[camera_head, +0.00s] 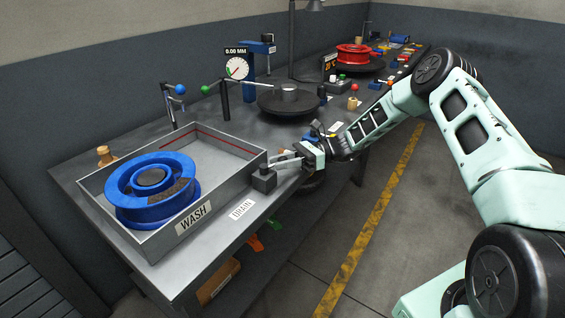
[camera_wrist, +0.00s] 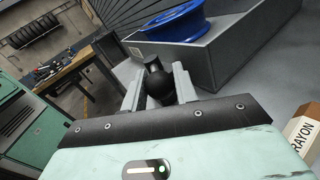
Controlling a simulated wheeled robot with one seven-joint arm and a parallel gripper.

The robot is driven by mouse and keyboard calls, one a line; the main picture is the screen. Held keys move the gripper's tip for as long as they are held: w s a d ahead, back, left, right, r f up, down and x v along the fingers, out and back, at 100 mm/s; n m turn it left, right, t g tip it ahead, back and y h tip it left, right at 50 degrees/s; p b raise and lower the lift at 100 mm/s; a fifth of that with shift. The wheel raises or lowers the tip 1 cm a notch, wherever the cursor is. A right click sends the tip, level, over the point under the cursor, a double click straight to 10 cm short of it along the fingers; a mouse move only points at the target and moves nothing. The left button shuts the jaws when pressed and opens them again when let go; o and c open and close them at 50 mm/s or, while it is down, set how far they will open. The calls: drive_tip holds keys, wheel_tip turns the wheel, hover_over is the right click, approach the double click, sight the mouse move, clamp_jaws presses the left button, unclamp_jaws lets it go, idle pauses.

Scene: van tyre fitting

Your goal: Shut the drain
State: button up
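The blue wheel rim (camera_head: 151,190) lies in the grey wash tray (camera_head: 213,211) on the bench. The drain valve (camera_head: 264,180) is a dark block at the tray's right front corner, near the DRAIN label (camera_head: 242,209). My gripper (camera_head: 279,163) is at this valve. In the wrist view, a black round knob (camera_wrist: 159,86) sits between my two fingers (camera_wrist: 158,88). The fingers are apart, one on each side of the knob; I cannot tell whether they press on it. The tray wall and rim show behind. The drain opening itself is not visible.
A crayon box (camera_wrist: 306,132) is close at the right in the wrist view. A post with a green ball (camera_head: 206,90) and a dark turntable (camera_head: 288,100) stand behind my gripper. The floor in front of the bench is clear.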

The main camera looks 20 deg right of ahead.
drive_tip(key=o, duration=0.3)
drive_tip(key=shift+o, duration=0.2)
drive_tip(key=d+b, duration=0.3)
drive_tip(key=d, duration=1.4)
drive_tip(key=shift+s+d, duration=0.15)
drive_tip(key=shift+d, duration=0.1)
